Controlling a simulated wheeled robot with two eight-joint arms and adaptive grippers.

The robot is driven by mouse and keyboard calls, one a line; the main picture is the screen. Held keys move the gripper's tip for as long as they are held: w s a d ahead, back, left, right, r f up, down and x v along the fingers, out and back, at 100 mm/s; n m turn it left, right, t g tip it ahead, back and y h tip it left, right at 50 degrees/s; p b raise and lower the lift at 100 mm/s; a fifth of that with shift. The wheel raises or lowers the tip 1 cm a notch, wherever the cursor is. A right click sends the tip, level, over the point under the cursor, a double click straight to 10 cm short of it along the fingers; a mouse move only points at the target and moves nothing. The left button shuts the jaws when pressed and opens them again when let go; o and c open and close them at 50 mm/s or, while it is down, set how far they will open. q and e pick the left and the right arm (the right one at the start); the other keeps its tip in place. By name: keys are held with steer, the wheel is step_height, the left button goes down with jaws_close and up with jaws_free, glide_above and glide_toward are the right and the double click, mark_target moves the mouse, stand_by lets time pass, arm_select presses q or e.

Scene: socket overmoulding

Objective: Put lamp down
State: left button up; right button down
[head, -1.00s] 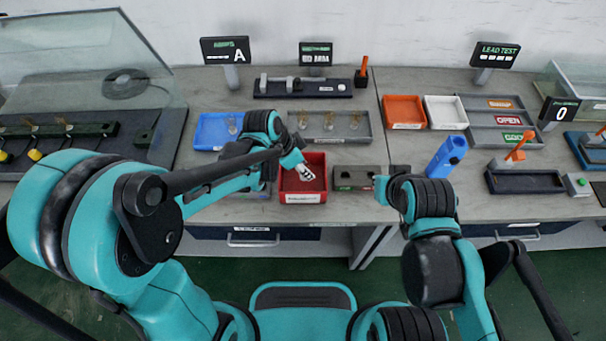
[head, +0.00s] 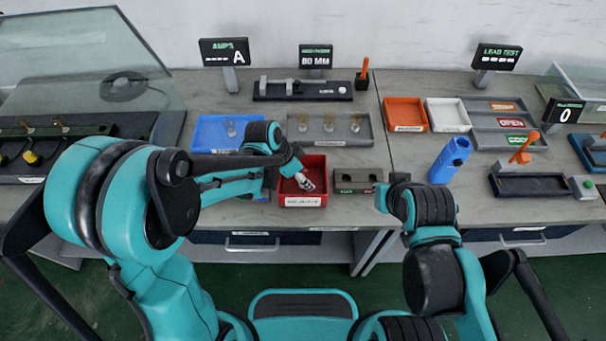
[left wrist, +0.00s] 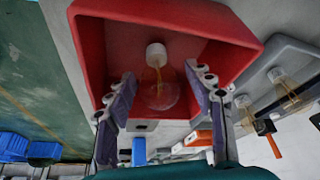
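A lamp with a clear glass bulb and a white cap (left wrist: 156,52) is inside the red bin (left wrist: 90,45) in the left wrist view. The red bin's front also shows in the head view (head: 302,201). My left gripper (left wrist: 160,88) has its two fingers spread wide over the bin, one on each side of the lamp, with visible gaps. In the head view my left gripper (head: 306,183) is at the bin's mouth, and the lamp there cannot be made out. My right arm is folded near the table's front edge, and its fingers are not clear.
A blue tray (head: 205,132) with a lamp stands left behind the bin. A grey tray (head: 330,139) with several lamps is behind it. A grey block (head: 352,182) is close on the right. A blue holder (head: 449,160) stands farther right.

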arm_select(q)
steer(key=shift+r, duration=0.25)
steer(key=p+v, duration=0.5)
steer(key=v, duration=0.7)
steer(key=s+a+r+n+t+y, duration=0.2)
steer(key=s+a+r+n, duration=0.1)
steer(key=s+a+n, duration=0.2)
steer(key=s+a+r+n+t+y, duration=0.2)
steer(key=s+a+r+n+t, duration=0.1)
steer(key=a+n, duration=0.4)
steer(key=shift+s+a+r+n, duration=0.45)
steer(key=shift+s+a, duration=0.4)
steer(key=shift+s, duration=0.25)
steer(key=shift+f+b, duration=0.25)
steer(key=shift+b, duration=0.1)
